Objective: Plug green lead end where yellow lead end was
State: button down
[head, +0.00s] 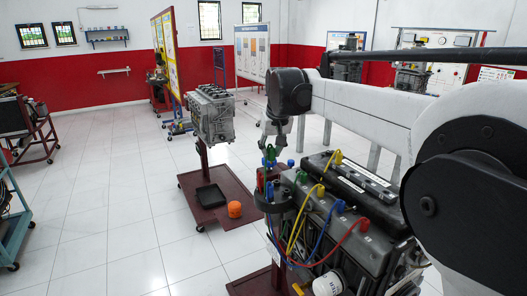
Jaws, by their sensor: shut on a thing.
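My gripper (270,148) points down at the left end of the grey engine (345,240). It is shut on a green lead end (269,158). One yellow lead end (338,157) sits on top of the engine near its black cover, and another yellow end (320,190) is on the near row. A second green end (302,176) is in that row, with a blue end (340,206) and a red end (365,224). Which socket is empty is too small to tell.
A second engine (212,115) stands on a dark red stand behind, with a black tray (211,196) and an orange container (235,209) on its base. Coloured leads hang over the near engine's front. The tiled floor to the left is mostly clear.

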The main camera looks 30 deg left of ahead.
jog(key=w+d, duration=0.3)
jog(key=d, duration=0.1)
jog(key=shift+w, duration=0.2)
jog(key=shift+f, duration=0.1)
dwell(0.4)
jog(key=shift+f+b, duration=1.15)
jog(key=shift+f, duration=1)
jog(key=shift+f, duration=0.15)
jog(key=shift+f+b, duration=1.45)
jog(key=shift+f, duration=1.15)
jog(key=shift+f+b, duration=0.45)
jog(key=shift+f, duration=0.45)
jog(key=c, duration=1.5)
grip_release()
